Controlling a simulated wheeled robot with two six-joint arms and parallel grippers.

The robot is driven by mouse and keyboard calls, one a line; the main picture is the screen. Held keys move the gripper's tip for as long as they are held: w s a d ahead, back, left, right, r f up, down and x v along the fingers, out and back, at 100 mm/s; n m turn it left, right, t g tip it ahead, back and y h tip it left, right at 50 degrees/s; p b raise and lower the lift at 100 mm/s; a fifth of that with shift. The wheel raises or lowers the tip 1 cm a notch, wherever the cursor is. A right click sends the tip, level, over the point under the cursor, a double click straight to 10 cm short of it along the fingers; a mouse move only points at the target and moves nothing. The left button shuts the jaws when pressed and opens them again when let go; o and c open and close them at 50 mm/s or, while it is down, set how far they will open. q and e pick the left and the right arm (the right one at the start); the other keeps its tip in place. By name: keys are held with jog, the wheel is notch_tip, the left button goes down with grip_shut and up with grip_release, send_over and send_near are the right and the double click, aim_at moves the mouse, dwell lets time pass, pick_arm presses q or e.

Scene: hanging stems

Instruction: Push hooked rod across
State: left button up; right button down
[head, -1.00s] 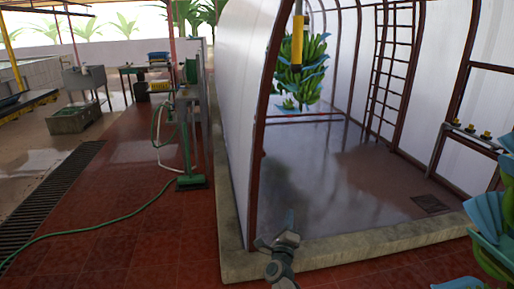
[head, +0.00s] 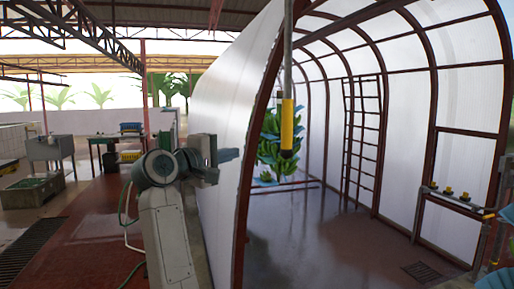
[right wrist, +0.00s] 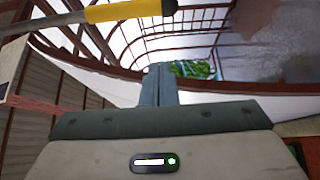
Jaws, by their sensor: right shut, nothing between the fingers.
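The rod hangs upright in the head view, a thin grey shaft with a yellow sleeve (head: 287,125) and a dark lower end. Its upper end runs out of the picture, and I see no hook. In the right wrist view its yellow sleeve (right wrist: 125,11) and grey shaft cross the top left. My right gripper (head: 229,155) is to the left of the rod's lower end in the head view, apart from it. Its fingers (right wrist: 158,84) are together and empty in the right wrist view. My left gripper is not in view.
A white-walled tunnel with dark red arches (head: 437,110) stands on the right, with a ladder (head: 362,140) inside. A banana bunch (head: 279,145) hangs behind the rod. A sink (head: 50,148) and a table are at left. The tunnel floor is mostly clear.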

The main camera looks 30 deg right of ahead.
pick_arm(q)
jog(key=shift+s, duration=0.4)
pick_arm(e)
jog(key=shift+d, duration=0.1)
